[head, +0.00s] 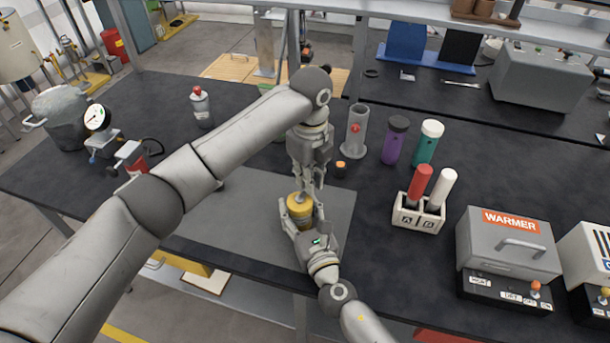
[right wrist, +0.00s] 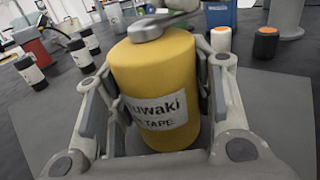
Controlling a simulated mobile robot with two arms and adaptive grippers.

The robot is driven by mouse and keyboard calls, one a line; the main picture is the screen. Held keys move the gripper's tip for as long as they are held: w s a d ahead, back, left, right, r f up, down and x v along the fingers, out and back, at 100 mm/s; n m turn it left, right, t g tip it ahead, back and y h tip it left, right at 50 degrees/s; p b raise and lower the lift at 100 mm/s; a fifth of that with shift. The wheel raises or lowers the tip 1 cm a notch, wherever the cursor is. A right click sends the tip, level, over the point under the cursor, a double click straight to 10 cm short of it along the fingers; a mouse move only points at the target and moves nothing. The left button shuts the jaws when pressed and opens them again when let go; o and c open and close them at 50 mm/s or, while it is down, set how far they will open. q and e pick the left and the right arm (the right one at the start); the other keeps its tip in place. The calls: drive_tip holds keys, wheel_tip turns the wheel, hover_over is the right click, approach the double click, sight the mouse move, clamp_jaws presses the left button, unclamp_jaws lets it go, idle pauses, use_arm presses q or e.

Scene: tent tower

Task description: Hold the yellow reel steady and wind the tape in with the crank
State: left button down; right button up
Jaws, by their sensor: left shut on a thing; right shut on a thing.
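The yellow reel (head: 299,208) stands upright on a grey mat (head: 245,215) on the dark bench. Its label, partly readable as "uwaki" and "TAPE", faces me in the right wrist view (right wrist: 155,85). My right gripper (head: 304,218) is shut around the reel's sides, low and level. The grey metal crank (right wrist: 148,28) lies across the reel's top. My left gripper (head: 309,184) points down from above, its fingers shut at the crank over the reel. The crank's grip is mostly hidden between those fingers. I cannot make out the tape's free end.
A two-hole block (head: 418,215) with red and white sticks stands right of the mat. Purple (head: 395,140) and teal (head: 427,142) bottles, a grey cylinder (head: 356,130) and a small orange-topped black item (head: 341,169) stand behind. A warmer box (head: 507,245) is at right. The mat's left part is clear.

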use_arm(q)
drive_tip(key=shift+s+d+m, duration=0.25)
drive_tip(key=shift+s+m, duration=0.45)
drive_tip(key=shift+m, duration=1.5)
drive_tip(key=shift+s+d+m, duration=0.3)
drive_tip(key=shift+s+m, duration=0.4)
drive_tip(key=shift+m, duration=1.5)
drive_tip(key=shift+s+d+m, duration=0.25)
drive_tip(key=shift+s+m, duration=0.45)
drive_tip(key=shift+m, duration=1.5)
drive_tip(key=shift+s+d, duration=0.1)
drive_tip(key=shift+s, duration=0.05)
drive_tip(key=c, duration=1.6)
unclamp_jaws()
drive_tip(key=shift+o, duration=0.8)
drive_tip(key=shift+w, duration=0.25)
wheel_tip(320, 180, up, 12)
